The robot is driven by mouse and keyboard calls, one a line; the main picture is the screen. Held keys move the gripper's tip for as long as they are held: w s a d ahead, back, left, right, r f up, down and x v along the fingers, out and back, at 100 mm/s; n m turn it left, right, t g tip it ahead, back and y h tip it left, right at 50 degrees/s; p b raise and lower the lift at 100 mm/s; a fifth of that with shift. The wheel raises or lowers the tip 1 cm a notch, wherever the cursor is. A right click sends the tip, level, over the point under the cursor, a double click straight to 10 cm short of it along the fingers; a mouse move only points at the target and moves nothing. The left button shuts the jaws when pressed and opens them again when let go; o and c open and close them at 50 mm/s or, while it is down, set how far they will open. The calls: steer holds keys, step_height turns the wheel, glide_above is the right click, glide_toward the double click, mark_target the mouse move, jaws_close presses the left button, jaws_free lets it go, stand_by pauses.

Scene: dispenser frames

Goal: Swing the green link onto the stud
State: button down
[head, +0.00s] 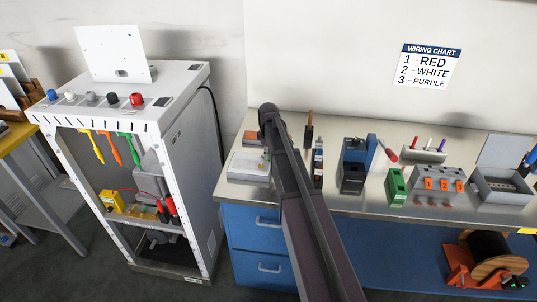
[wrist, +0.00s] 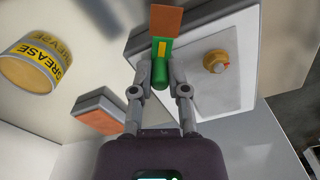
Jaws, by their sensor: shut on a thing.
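In the wrist view my gripper (wrist: 160,72) is shut on the green link (wrist: 160,76), with a finger on each side of its rounded green end. The link has a yellow strip, and a copper-brown flat piece (wrist: 167,20) shows at its far end; I cannot tell whether they are joined. The brass stud (wrist: 214,62) stands on a pale plate (wrist: 205,100), to the right of the link and apart from it. In the head view the plate (head: 248,166) lies at the bench's left end. My arm hides most of the gripper there.
A yellow grease can (wrist: 35,65) and an orange-topped grey block (wrist: 102,115) are left of my gripper in the wrist view. The bench (head: 345,203) also holds a blue device (head: 353,165), a green block (head: 396,187) and an open grey box (head: 500,187). A white cabinet (head: 190,160) stands left.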

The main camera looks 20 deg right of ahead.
steer(key=m, duration=0.3)
steer(key=a+m, duration=0.1)
steer(key=m, duration=0.1)
steer(key=shift+s+a+m, duration=0.1)
steer(key=shift+s+m, duration=0.1)
steer(key=shift+m, duration=0.2)
steer(key=m, duration=0.3)
steer(key=a+m, duration=0.1)
steer(key=m, duration=0.1)
steer(key=shift+w+a+m, duration=0.1)
steer(key=shift+w+m, duration=0.05)
steer(key=shift+m, duration=0.25)
steer(key=c, duration=0.6)
jaws_free()
steer(key=shift+c, duration=0.2)
